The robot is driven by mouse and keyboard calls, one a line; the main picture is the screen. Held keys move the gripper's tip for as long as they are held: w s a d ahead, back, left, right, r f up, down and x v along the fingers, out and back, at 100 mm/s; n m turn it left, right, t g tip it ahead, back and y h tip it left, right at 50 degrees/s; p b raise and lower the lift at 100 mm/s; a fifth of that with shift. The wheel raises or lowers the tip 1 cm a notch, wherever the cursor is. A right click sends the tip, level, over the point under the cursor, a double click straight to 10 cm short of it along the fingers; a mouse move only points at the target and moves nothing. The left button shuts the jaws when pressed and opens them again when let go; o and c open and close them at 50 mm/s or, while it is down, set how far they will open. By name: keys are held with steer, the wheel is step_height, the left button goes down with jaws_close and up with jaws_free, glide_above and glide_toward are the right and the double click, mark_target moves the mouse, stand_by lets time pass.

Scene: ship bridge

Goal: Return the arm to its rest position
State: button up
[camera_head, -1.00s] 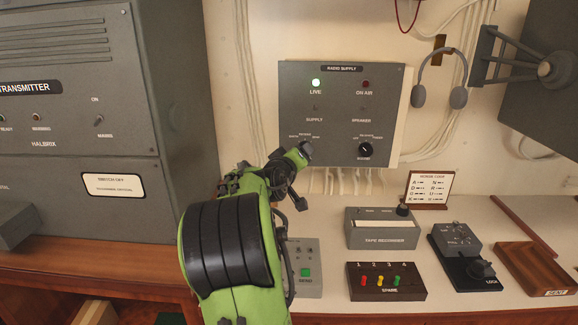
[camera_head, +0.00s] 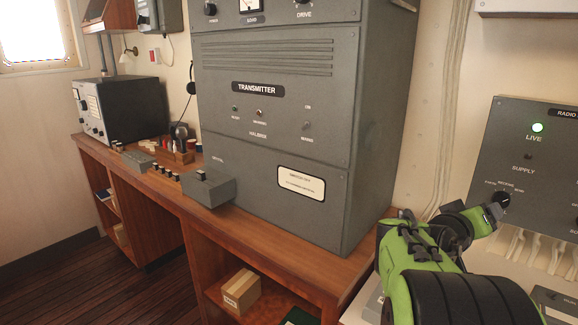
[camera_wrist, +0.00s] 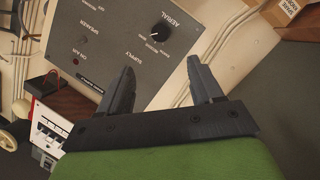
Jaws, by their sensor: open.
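My arm, green with black parts, stands at the lower right of the head view. Its end, my gripper (camera_wrist: 161,68), points toward the radio supply panel (camera_head: 497,150). In the wrist view its two dark fingers are apart with nothing between them. The grey panel (camera_wrist: 150,60) shows behind the fingers, with its aerial knob and labels tilted. No held object shows. How far the fingertips are from the panel is unclear.
The tall grey transmitter (camera_head: 270,130) stands left of my arm on a wooden counter (camera_head: 225,235). A small box (camera_head: 241,290) sits on a shelf below. Pale cables (camera_head: 450,110) run down the wall. Open wooden floor (camera_head: 70,285) lies at the left.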

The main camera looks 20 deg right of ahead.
steer(key=w+a+f+n+t+y+p, duration=0.2)
steer(key=a+t+y+p, duration=0.6)
steer(key=a, duration=1.3)
steer(key=s+a+n+g+y, duration=0.2)
steer(key=s+a+y, duration=0.2)
steer(key=a, duration=0.5)
steer(key=s+a+f+n+g+y+p, duration=0.1)
steer(key=s+a+n+g+y, duration=0.1)
steer(key=s+a, duration=0.4)
steer(key=a+g+y, duration=0.1)
steer(key=a, duration=0.3)
steer(key=shift+f+n+y, duration=0.2)
steer(key=shift+n+y, duration=0.2)
steer(key=shift+w, duration=0.1)
steer(key=shift+f, duration=0.1)
